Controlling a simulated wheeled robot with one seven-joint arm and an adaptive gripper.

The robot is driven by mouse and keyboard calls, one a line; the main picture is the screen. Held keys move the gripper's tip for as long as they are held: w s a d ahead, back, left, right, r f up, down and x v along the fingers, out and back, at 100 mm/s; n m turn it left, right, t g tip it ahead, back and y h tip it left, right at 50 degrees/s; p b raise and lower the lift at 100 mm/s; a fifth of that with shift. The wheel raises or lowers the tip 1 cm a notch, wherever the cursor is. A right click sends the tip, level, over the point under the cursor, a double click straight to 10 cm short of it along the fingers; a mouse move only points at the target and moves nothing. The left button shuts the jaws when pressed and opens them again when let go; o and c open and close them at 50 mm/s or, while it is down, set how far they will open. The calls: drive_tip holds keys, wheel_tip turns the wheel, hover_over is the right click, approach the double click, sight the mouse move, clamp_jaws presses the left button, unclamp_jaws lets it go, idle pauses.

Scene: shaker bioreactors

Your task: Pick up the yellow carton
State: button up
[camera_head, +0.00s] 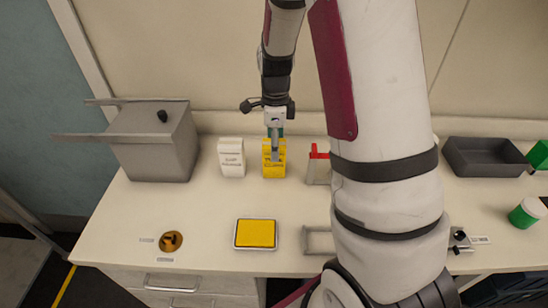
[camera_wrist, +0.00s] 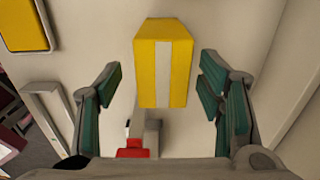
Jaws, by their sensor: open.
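The yellow carton (camera_head: 273,168) stands upright on the bench near the wall, between a white carton and a red-topped item. In the wrist view the yellow carton (camera_wrist: 149,66), with a pale stripe down its face, lies between my open fingers, with a gap on each side. My gripper (camera_head: 275,135) is above the carton in the head view and partly covers its top. It also shows in the wrist view (camera_wrist: 160,90), fingers wide apart and empty. I cannot tell how far the fingertips reach down beside the carton.
A white carton (camera_head: 231,158) stands close at the left, and a red-topped item (camera_head: 318,168) close at the right. A grey box (camera_head: 158,150) is farther left. A yellow pad (camera_head: 256,233) lies in front. A dark tray (camera_head: 484,157) is at the right, past my arm.

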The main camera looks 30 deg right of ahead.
sight(271, 170)
drive_tip(key=shift+w+f+p, duration=0.15)
drive_tip(key=shift+f+p, duration=0.4)
drive_tip(key=shift+f, duration=2.85)
drive_tip(key=c, duration=1.3)
